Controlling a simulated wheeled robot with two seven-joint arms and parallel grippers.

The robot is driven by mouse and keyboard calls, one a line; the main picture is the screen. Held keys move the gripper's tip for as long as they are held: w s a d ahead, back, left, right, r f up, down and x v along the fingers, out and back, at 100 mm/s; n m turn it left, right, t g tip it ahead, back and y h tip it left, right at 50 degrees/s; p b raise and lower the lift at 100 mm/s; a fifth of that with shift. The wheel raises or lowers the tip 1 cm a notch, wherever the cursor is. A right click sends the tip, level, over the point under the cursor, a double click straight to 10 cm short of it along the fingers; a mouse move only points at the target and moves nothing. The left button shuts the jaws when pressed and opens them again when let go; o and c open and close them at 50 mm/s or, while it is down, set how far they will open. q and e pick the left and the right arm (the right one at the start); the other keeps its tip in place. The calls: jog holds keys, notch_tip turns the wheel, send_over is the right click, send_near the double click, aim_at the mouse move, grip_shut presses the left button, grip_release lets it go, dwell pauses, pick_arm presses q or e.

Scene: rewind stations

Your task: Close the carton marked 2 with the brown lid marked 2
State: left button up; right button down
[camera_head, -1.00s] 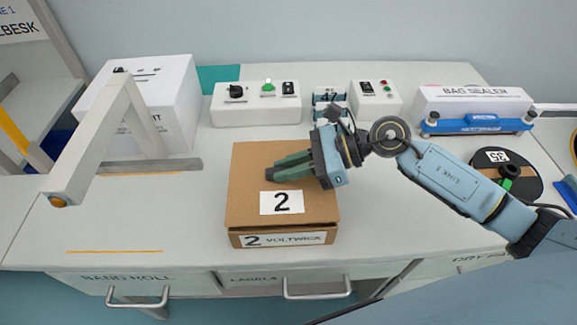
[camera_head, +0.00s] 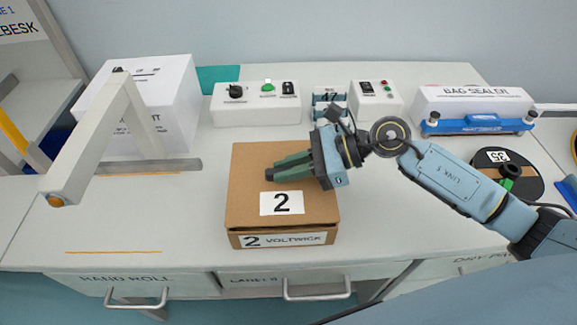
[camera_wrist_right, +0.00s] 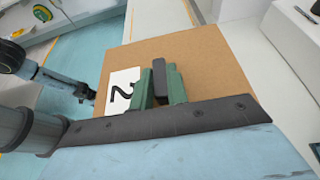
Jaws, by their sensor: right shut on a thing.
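The brown lid (camera_head: 245,180), with a white label marked 2, lies over the top of the brown carton (camera_head: 332,237). The carton's front label reads 2 VOLTWICK. The lid covers the carton's opening and lines up closely with its sides; I cannot tell whether it is fully down. My right gripper (camera_head: 290,168) is shut on the lid, its green fingers around a dark grip piece on top. The lid also fills the middle of the right wrist view (camera_wrist_right: 205,60). My left gripper (camera_wrist_right: 85,95) seems to show small at the left there, its jaws unclear.
A white frame (camera_head: 100,135) and white box (camera_head: 180,95) stand left of the carton. Control boxes (camera_head: 255,105) stand behind it, and a bag sealer (camera_head: 475,108) and dark reel (camera_head: 495,165) are at the right.

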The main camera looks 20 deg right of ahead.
pick_arm(q)
jog(key=shift+f+b, duration=0.85)
jog(key=shift+f, duration=0.1)
pick_arm(e)
jog(key=shift+f, duration=1)
jog(key=c, duration=1.3)
grip_release()
notch_tip(320, 180, up, 5)
jog(key=shift+r+p, duration=0.2)
jog(key=shift+p, duration=0.25)
notch_tip(320, 180, up, 4)
jog(key=shift+f, duration=0.1)
jog(key=shift+r, duration=0.4)
pick_arm(q)
jog(key=shift+w+a+r, duration=0.2)
jog(key=shift+a+r, duration=0.15)
jog(key=shift+r, duration=0.4)
